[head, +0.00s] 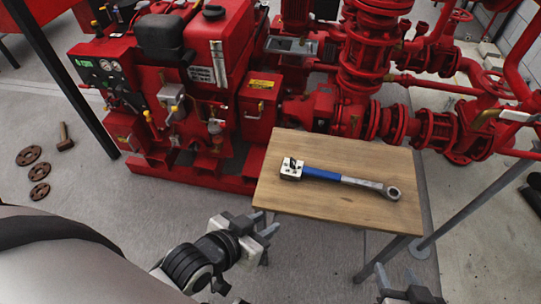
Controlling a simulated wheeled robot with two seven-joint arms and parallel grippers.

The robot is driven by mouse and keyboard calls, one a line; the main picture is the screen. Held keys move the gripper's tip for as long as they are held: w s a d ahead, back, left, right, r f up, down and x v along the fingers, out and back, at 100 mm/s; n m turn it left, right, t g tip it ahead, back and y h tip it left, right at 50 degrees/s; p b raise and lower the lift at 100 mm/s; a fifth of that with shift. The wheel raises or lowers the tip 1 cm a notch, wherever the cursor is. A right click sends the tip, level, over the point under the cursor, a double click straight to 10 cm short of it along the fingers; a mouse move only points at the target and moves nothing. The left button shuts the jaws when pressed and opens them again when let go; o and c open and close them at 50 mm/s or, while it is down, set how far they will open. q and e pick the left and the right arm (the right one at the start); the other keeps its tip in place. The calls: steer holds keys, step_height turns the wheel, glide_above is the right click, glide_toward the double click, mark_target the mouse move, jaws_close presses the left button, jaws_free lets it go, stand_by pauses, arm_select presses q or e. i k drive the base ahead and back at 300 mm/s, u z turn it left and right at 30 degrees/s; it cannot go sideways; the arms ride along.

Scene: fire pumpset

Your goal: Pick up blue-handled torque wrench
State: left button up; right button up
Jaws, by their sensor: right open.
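The blue-handled torque wrench (324,174) lies flat on a small wooden table (290,210) in the head view. Its square silver head is at the left end and its ring end at the right. My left gripper (269,223) is at the table's front left corner, below and left of the wrench and apart from it. Its two fingers stand apart with nothing between them. My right gripper (397,277) shows at the bottom edge, in front of the table's right side. It is open and empty, and its lower part is cut off by the frame.
A large red pump set (190,90) and red pipework (370,60) stand close behind the table. A metal table leg (372,262) is near my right gripper. The tabletop around the wrench is clear.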

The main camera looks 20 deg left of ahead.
mark_target(286, 172)
steer(key=z, duration=1.9)
steer(key=i, duration=1.15)
steer(key=u, duration=2.6)
